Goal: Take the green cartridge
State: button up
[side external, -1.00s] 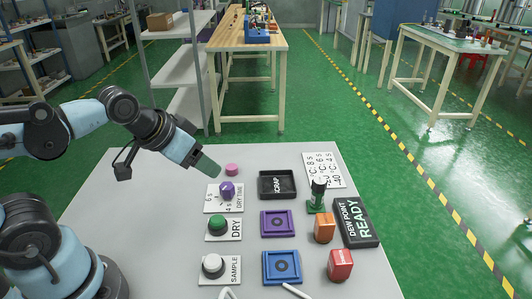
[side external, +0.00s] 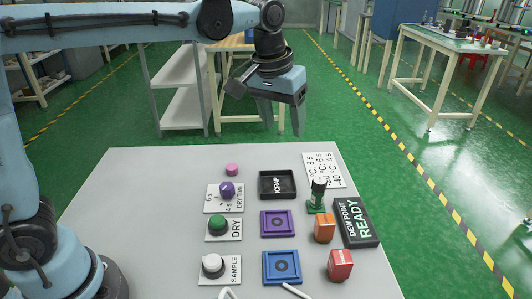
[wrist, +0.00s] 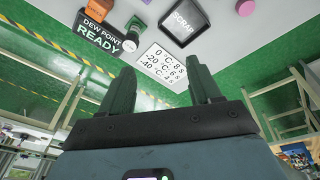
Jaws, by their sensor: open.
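The green cartridge (side external: 317,196) has a dark upper part and a wider green foot. It stands upright on the grey table, left of the dew point sign and below the temperature card. My gripper (side external: 282,130) is open and empty, fingers pointing down, high above the table's far edge and up-left of the cartridge in the side view. In the wrist view the open fingers (wrist: 165,75) show with nothing between them.
An orange block (side external: 324,228) and a red block (side external: 340,265) stand close to the cartridge. The black scrap tray (side external: 278,185), purple tray (side external: 279,223) and blue tray (side external: 282,267) lie left of them. The READY sign (side external: 357,222) is at the right edge.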

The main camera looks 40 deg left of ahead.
jog(key=g, duration=0.2)
send_over(321, 180)
notch_tip(321, 180, down, 3)
jog(key=shift+n, duration=0.4)
notch_tip(321, 180, down, 12)
jog(key=shift+f, duration=0.25)
jog(key=shift+c, duration=0.3)
grip_shut()
